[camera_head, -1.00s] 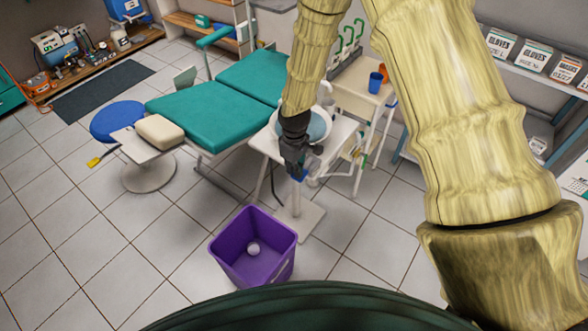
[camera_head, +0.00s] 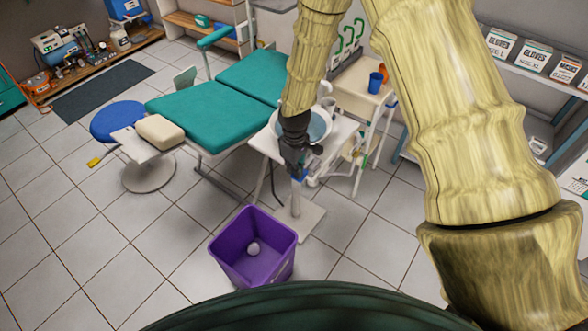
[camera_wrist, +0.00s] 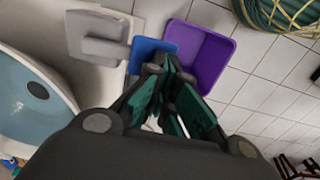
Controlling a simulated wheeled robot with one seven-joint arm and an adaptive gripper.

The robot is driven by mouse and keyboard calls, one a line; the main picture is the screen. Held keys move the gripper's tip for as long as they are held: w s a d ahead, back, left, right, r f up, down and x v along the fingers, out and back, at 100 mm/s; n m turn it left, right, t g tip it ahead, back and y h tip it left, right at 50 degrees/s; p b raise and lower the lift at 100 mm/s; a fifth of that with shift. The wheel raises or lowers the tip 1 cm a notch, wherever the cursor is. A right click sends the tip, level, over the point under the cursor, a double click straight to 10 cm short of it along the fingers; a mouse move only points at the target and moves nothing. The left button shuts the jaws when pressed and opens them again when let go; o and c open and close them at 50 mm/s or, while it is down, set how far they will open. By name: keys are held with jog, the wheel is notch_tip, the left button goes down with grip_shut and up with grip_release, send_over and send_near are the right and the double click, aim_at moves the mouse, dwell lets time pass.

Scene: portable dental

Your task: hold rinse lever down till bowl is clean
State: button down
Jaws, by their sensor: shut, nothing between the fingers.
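The rinse bowl (camera_head: 319,126) is round with a white rim and pale blue inside. It stands on a white stand behind my gripper. In the wrist view the bowl (camera_wrist: 38,105) is at the left, with a dark round spot inside; part of it is cut off. A blue paddle (camera_wrist: 149,53), apparently the rinse lever, is right at my fingertips, beside a grey block. My gripper (camera_wrist: 165,68) is shut and empty, its tips overlapping the paddle in view; I cannot tell whether they press it. In the head view my gripper (camera_head: 297,174) points down at the stand's front edge.
A purple bin (camera_head: 253,248) with a white ball stands on the floor in front of the stand. The teal dental chair (camera_head: 205,115) is at the left. A white cart (camera_head: 356,97) with a blue cup (camera_head: 375,82) is behind right. Tiled floor is clear at front left.

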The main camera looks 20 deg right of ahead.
jog(key=shift+r+p, duration=0.7)
jog(key=shift+r, duration=0.2)
notch_tip(320, 180, up, 4)
jog(key=p, duration=0.3)
notch_tip(320, 180, up, 10)
jog(key=b, duration=0.2)
jog(key=shift+s+a+b, duration=0.2)
jog(key=shift+b, duration=0.15)
jog(key=shift+f, duration=0.2)
dwell(0.4)
jog(key=s+f+m, duration=0.2)
jog(key=s+f, duration=0.6)
jog(key=f, duration=0.4)
jog(key=s+d+f+m, duration=0.1)
jog(key=s+f+m, duration=0.1)
jog(key=s+f, duration=0.3)
jog(key=s+d+f+m, duration=0.2)
jog(key=s+f, duration=0.3)
jog(key=s, duration=0.9)
jog(key=s+d+f+m, duration=0.2)
jog(key=s+f, duration=0.3)
jog(key=s, duration=0.4)
jog(key=shift+s, duration=0.2)
